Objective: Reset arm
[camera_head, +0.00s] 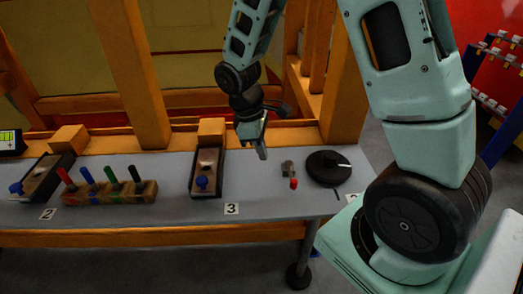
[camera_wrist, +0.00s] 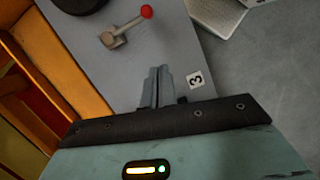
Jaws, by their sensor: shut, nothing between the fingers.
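My gripper (camera_head: 262,152) hangs above the grey panel in the head view, between the blue-knobbed lever box near label 3 and the small red-knobbed lever. Its fingers are shut with nothing between them. In the wrist view the closed fingers (camera_wrist: 158,88) point at the panel beside the label 3. My arm reaches in from the upper right of the head view, bent above the panel, and the gripper appears clear of the controls.
The grey panel (camera_head: 262,205) carries a blue-knobbed lever box (camera_head: 206,172), a red-knobbed lever (camera_head: 293,183), a black dial (camera_head: 328,167) and a block of coloured levers (camera_head: 108,192). Orange posts (camera_head: 135,70) stand behind. A red wall with shelving is at far right.

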